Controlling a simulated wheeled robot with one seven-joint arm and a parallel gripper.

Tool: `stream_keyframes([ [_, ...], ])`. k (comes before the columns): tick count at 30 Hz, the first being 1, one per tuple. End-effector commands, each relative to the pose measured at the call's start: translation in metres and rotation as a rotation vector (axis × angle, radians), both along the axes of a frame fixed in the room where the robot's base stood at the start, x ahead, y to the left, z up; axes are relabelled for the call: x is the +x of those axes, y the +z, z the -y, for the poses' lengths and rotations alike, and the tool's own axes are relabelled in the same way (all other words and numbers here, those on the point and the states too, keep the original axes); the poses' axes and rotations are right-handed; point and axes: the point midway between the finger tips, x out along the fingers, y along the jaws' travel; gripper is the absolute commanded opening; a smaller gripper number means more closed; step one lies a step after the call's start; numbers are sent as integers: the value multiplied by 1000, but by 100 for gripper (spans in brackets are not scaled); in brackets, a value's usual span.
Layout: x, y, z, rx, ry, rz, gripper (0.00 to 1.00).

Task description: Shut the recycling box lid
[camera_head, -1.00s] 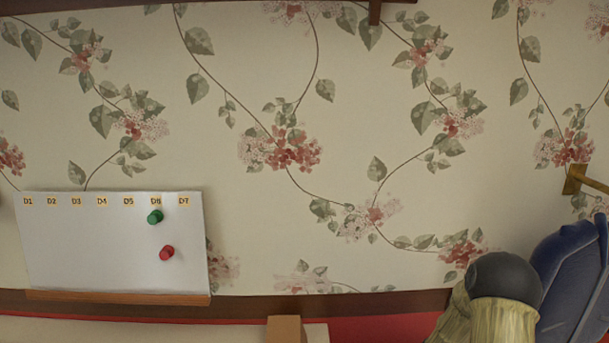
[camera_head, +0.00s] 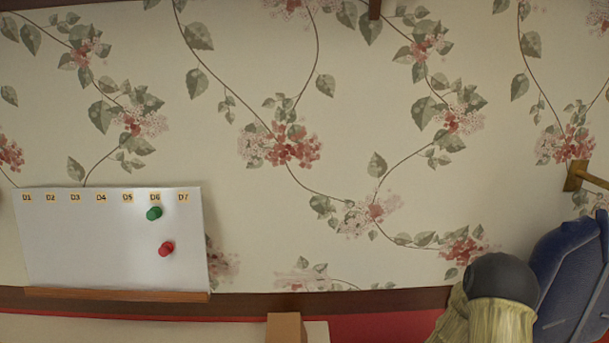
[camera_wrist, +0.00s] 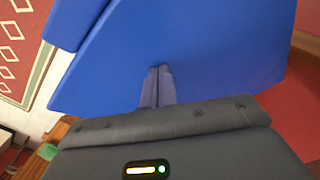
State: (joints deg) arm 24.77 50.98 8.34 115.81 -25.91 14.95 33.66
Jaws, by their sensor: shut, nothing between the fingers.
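A broad, flat blue panel (camera_wrist: 200,45), which looks like the recycling box lid, fills much of the wrist view. My gripper (camera_wrist: 157,72) is shut and empty, with its fingertips in front of the panel's face. Whether they touch it cannot be told. The rest of the box cannot be made out in the wrist view. The head view does not show my gripper; a dark blue shape (camera_head: 575,275) stands at its lower right edge, and I cannot tell whether it is the same panel.
A whiteboard (camera_head: 90,240) with a green pin (camera_head: 154,213) and a red pin (camera_head: 166,249) is at the left of the floral wall. A brass wall fixture (camera_head: 578,175) is at the right. Red floor (camera_wrist: 295,110) shows beside the blue panel in the wrist view.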

Motion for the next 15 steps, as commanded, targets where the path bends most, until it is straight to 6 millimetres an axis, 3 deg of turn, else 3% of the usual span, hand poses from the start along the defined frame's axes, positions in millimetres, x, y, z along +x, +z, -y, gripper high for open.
stream_keyframes([
  [15, 0, -23, 0, 0, 0, 0, 0],
])
